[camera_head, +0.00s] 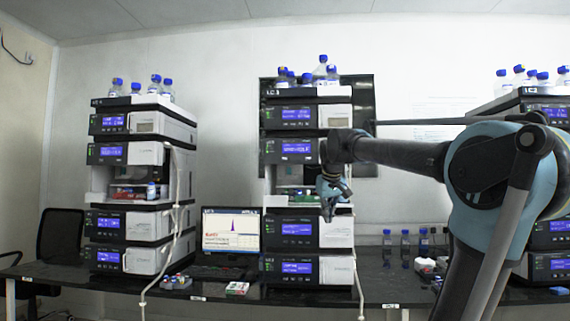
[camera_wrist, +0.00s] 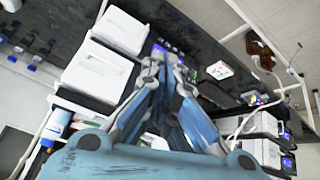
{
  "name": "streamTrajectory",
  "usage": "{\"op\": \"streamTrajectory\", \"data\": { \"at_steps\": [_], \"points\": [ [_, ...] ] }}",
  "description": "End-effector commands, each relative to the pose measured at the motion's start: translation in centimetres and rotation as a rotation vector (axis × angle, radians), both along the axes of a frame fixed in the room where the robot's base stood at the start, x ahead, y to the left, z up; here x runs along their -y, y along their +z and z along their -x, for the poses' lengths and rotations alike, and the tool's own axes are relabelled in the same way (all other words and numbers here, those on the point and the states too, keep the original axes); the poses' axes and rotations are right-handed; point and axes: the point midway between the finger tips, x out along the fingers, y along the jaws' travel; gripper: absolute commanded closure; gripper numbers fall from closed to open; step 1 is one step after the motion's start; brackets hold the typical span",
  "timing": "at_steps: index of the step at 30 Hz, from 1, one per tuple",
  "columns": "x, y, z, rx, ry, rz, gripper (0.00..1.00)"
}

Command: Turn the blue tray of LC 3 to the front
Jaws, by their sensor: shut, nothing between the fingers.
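LC 3 is the middle column stack (camera_head: 282,230) in the head view. Its open sampler bay (camera_head: 290,178) is about halfway up, with a dark and greenish strip low inside. I cannot make out a blue tray or which way it faces; my arm covers the bay's right side. My gripper (camera_head: 328,216) hangs fingers-down in front of the stack, just right of the bay's lower edge. In the wrist view its blue fingers (camera_wrist: 165,66) come together at the tips, shut and empty, over white module fronts (camera_wrist: 96,74).
The LC 2 stack (camera_head: 541,232) is partly behind my arm. Small bottles (camera_head: 405,238) stand on the dark bench.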

Motion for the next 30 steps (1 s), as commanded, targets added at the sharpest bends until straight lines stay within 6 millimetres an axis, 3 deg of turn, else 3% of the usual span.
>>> {"op": "streamTrajectory", "data": {
  "at_steps": [9,18,24,30],
  "points": [
    [-5.8,9.5,-6.7,0.103,0.096,0.005,1.00],
    [-11.8,17.1,-11.6,0.201,0.187,0.005,1.00],
    [-14.9,20.4,-13.5,0.249,0.231,0.003,1.00],
    [-16.1,21.7,-14.2,0.269,0.249,0.001,1.00]
  ]
}}
